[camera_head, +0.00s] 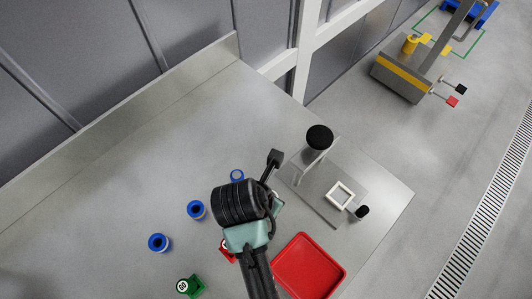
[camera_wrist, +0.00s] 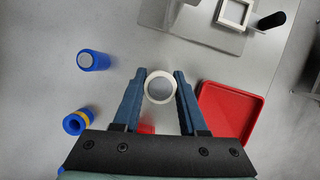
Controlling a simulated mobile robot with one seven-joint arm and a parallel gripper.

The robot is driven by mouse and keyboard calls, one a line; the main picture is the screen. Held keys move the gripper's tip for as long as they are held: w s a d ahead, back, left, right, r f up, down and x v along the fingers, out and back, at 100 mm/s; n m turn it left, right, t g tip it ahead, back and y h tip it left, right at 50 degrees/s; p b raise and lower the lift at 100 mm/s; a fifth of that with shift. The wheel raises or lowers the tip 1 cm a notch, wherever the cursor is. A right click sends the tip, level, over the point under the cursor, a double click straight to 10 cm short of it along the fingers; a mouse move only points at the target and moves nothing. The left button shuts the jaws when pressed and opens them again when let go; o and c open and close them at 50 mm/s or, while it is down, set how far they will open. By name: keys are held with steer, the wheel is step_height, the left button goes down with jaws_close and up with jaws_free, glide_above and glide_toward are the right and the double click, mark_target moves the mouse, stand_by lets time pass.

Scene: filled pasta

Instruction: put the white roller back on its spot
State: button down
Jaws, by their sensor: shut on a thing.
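My gripper (camera_wrist: 160,76) has its two blue fingers closed on the sides of the white roller (camera_wrist: 160,88). In the wrist view the roller shows end-on, as a pale round rim with a grey centre. My arm and wrist hide the roller in the head view. I cannot tell how high it is above the table. No empty spot for the white roller is clearly visible.
Blue rollers (camera_head: 196,209) (camera_head: 158,243) stand to the left. A green numbered block (camera_head: 190,286) and a red one (camera_head: 228,250) are nearer. A red tray (camera_head: 308,266) and a grey plate with a black-knobbed device (camera_head: 319,137) and white square frame (camera_head: 341,195) are right.

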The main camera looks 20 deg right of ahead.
steer(key=f, duration=0.3)
steer(key=shift+s, duration=0.25)
steer(key=shift+w+f, duration=0.1)
steer(key=shift+f, duration=2.2)
steer(key=shift+f, duration=0.1)
steer(key=shift+c, duration=2.2)
jaws_free()
